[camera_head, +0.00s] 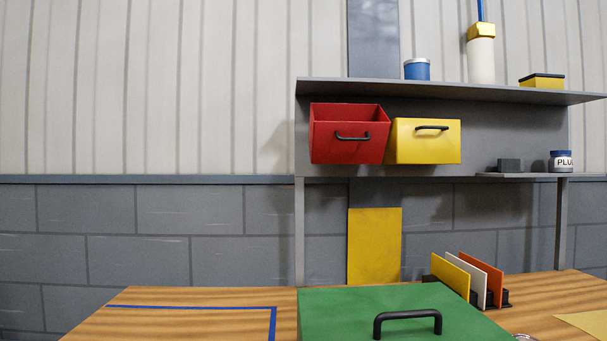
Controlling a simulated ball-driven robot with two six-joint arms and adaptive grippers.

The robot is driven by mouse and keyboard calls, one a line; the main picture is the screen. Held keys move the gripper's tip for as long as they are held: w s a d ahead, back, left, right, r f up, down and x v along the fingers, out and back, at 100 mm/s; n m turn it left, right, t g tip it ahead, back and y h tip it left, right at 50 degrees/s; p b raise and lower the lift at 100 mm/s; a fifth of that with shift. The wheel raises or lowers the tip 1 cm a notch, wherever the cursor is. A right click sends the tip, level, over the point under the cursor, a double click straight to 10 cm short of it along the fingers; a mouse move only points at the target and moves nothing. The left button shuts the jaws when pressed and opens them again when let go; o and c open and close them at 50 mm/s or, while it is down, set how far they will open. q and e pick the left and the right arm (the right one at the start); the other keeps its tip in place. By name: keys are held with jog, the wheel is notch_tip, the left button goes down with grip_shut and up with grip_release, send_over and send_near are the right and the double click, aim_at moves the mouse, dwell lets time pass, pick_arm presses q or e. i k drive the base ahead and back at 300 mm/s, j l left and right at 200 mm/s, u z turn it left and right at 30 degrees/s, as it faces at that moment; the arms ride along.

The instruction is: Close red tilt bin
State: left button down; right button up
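The red tilt bin (347,151) hangs under the upper shelf, left of a yellow bin. It is tilted forward and open at the top, with its inside showing. Its black handle (353,137) is on the front face. Neither of my grippers shows in the head view.
The yellow bin (425,147) beside it looks shut, with a black handle. A shelf (450,90) above holds a blue can (417,69) and other items. On the wooden table (190,297) stand a green box (335,317) and several upright panels (450,276).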

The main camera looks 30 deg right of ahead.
aim_at(340, 134)
jog(key=z, duration=1.25)
jog(key=i+l+u, duration=0.1)
jog(key=l+u, duration=0.3)
jog(key=l, duration=0.25)
jog(key=l+u, duration=0.4)
jog(key=l, duration=0.25)
